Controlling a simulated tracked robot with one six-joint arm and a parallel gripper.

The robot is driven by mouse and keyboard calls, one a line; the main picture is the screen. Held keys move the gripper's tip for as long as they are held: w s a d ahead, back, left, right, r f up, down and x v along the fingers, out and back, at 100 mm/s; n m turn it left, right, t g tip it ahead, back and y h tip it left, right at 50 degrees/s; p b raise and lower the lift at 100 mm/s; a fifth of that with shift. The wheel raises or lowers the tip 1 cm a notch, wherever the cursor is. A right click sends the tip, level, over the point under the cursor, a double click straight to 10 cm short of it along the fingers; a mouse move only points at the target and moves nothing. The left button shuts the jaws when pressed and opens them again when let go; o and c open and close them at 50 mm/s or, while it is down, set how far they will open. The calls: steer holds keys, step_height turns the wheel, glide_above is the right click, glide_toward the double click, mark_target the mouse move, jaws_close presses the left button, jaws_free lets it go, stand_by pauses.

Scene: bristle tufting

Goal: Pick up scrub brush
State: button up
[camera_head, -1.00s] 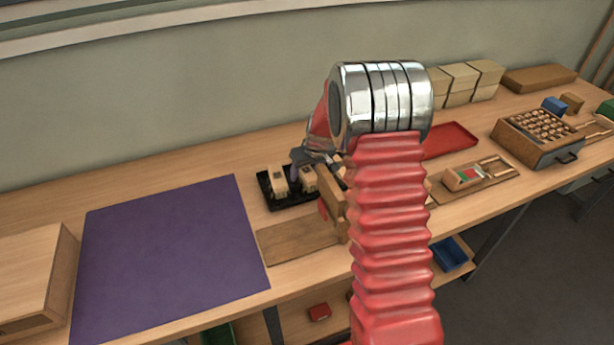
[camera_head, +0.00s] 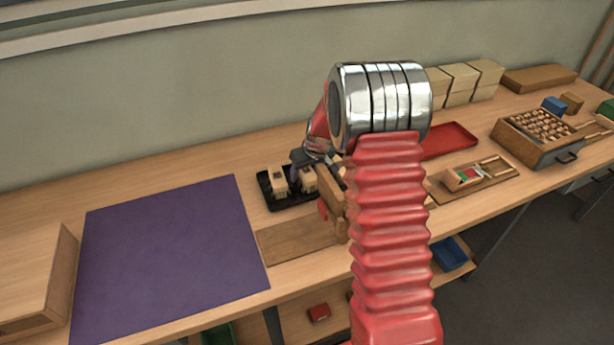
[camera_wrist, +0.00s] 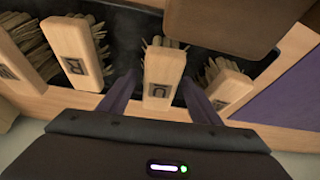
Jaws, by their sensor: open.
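Several scrub brushes with pale wooden blocks, tan bristles and dark square letter marks lie in a black tray (camera_wrist: 130,28). In the wrist view my open gripper (camera_wrist: 160,88) has one purple finger on each side of the near end of one brush (camera_wrist: 164,68). I cannot tell whether the fingers touch it. Another brush (camera_wrist: 78,52) lies to its left, and one (camera_wrist: 228,86) to its right. In the head view my gripper (camera_head: 299,166) is over the tray, near a brush (camera_head: 278,181), and my arm hides part of the area.
A brown block (camera_wrist: 215,20) hangs across the top of the wrist view. A purple mat (camera_head: 170,255) lies left of the tray, with bare bench around it. A wooden board (camera_head: 295,240) lies in front. A red tray (camera_head: 452,140) is to the right.

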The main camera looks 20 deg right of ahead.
mark_target(306, 170)
steer(key=shift+f, duration=0.1)
steer(key=shift+c, duration=0.2)
steer(key=c, duration=1.2)
steer(key=shift+o, duration=0.2)
step_height(306, 170, up, 11)
steer(key=shift+f, duration=0.2)
